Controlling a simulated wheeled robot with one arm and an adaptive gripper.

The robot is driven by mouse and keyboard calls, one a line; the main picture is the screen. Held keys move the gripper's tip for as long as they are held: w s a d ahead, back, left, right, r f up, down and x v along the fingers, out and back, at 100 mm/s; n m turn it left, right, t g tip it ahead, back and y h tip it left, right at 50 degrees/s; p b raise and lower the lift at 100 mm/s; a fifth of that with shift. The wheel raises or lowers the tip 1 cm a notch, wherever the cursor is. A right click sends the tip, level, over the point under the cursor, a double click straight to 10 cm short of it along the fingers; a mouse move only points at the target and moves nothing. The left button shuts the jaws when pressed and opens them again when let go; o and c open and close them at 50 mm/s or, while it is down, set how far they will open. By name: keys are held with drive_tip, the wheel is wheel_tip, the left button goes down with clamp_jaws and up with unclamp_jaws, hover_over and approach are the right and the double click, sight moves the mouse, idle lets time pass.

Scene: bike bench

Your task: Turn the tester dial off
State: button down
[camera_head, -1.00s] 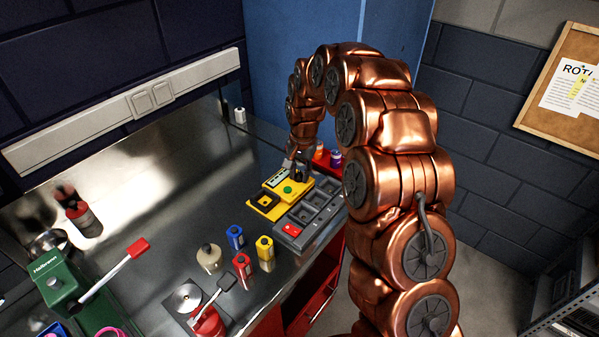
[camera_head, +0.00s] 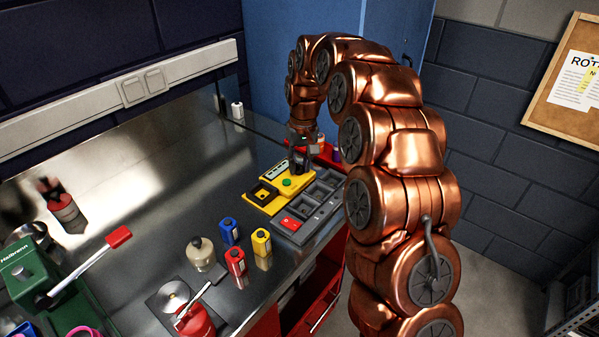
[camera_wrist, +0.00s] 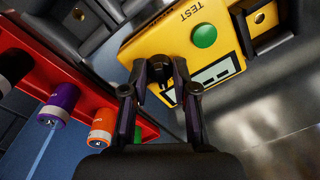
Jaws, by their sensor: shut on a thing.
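The yellow tester (camera_head: 300,188) lies on the metal bench, with a green button (camera_head: 287,182) and a pale display window. In the wrist view the tester (camera_wrist: 155,42) shows the word TEST, the green button (camera_wrist: 204,36) and the display (camera_wrist: 212,75). My gripper (camera_head: 300,166) is down at the tester's back right part. In the wrist view my gripper (camera_wrist: 166,68) is shut on the small dark dial (camera_wrist: 167,78) beside the display. The fingers hide most of the dial, so I cannot tell its setting.
A grey compartment tray with a red button (camera_head: 290,222) adjoins the tester's front. A red rack (camera_wrist: 70,75) with several coloured cells stands close beside my gripper. Small coloured bottles (camera_head: 230,232) stand at the front left.

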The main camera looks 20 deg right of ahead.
drive_tip(key=shift+n+b, duration=1)
drive_tip(key=shift+n, duration=0.9)
drive_tip(key=c, duration=0.9)
unclamp_jaws()
wheel_tip(320, 180, up, 12)
drive_tip(key=shift+w+d, duration=0.2)
drive_tip(key=shift+d, duration=0.15)
drive_tip(key=shift+s, duration=0.15)
